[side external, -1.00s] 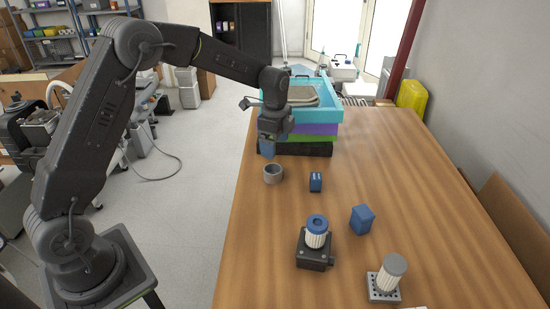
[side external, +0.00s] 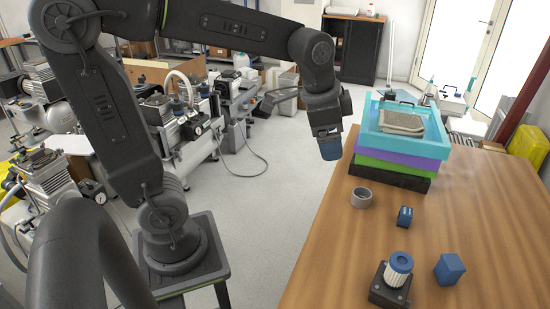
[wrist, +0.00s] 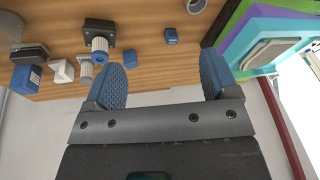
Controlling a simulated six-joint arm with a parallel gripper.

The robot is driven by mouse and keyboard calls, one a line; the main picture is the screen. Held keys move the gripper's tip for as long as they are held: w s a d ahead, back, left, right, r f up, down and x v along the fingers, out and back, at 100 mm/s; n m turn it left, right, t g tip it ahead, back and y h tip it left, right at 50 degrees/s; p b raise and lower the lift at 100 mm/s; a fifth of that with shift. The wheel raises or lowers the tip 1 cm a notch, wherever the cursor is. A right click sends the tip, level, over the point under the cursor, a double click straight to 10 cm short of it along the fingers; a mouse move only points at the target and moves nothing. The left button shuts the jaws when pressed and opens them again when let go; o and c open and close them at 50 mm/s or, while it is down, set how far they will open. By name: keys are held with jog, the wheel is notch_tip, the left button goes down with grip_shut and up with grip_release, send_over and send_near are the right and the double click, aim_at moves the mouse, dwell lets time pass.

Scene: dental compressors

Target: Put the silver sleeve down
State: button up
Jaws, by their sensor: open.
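The silver sleeve (side external: 361,197), a short grey ring, stands on the wooden table with its open end up. It also shows at the top edge of the wrist view (wrist: 196,5), partly cut off. My gripper (side external: 329,149) is above and to the left of the sleeve in the side view, apart from it, near the table's left edge. In the wrist view my gripper's blue fingertips (wrist: 164,78) are spread wide with nothing between them.
Stacked crates, with a turquoise tray (side external: 440,144) on top holding a folded cloth, stand behind the sleeve. A small blue block (side external: 405,216), a blue box (side external: 449,269) and a black-based unit with a ribbed cartridge (side external: 397,272) stand in front. Bare table lies between them.

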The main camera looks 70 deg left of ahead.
jog(key=s+d+f+n+t, duration=0.1)
jog(key=s+n, duration=0.4)
jog(key=s, duration=0.7)
jog(key=shift+d+f+t, duration=0.2)
jog(key=shift+d+t, duration=0.15)
jog(key=shift+t, duration=0.25)
